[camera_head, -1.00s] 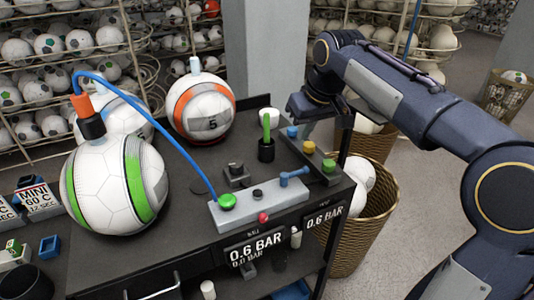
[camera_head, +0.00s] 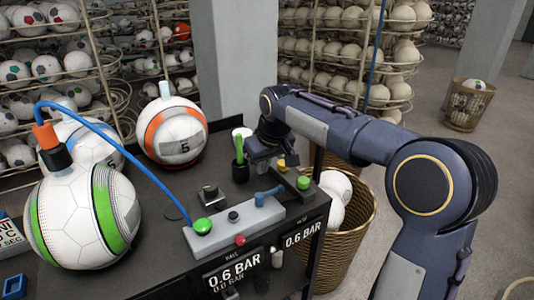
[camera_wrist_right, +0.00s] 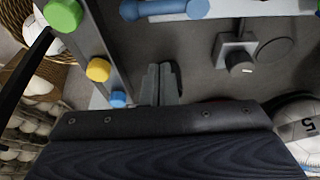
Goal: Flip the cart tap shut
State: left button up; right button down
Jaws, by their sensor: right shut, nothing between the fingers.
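The cart tap appears to be the blue lever (camera_head: 268,194) on the grey block (camera_head: 240,226) on the cart's top. It also shows at the top of the right wrist view (camera_wrist_right: 160,8). The lever lies roughly along the block. My right gripper (camera_head: 264,167) is above the cart top, behind the block and lever, apart from them. In the right wrist view its fingers (camera_wrist_right: 161,83) are together and empty. My left gripper is not in view.
Green (camera_head: 303,183) and yellow (camera_head: 282,169) buttons stand close to the right gripper. A green-striped ball (camera_head: 80,215) with a blue hose and an orange-striped ball (camera_head: 170,132) sit to the left. Displays (camera_head: 233,271) read 0.6 BAR. A wicker basket (camera_head: 350,240) stands right of the cart.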

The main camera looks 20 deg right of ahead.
aim_at(270, 193)
jog(key=shift+x, duration=1.1)
jog(key=shift+s+d+f, duration=0.15)
jog(key=shift+s+f, duration=0.05)
jog(key=shift+s, duration=0.8)
jog(key=shift+s+d+f, duration=0.1)
jog(key=shift+s+f, duration=0.05)
jog(key=shift+s, duration=0.85)
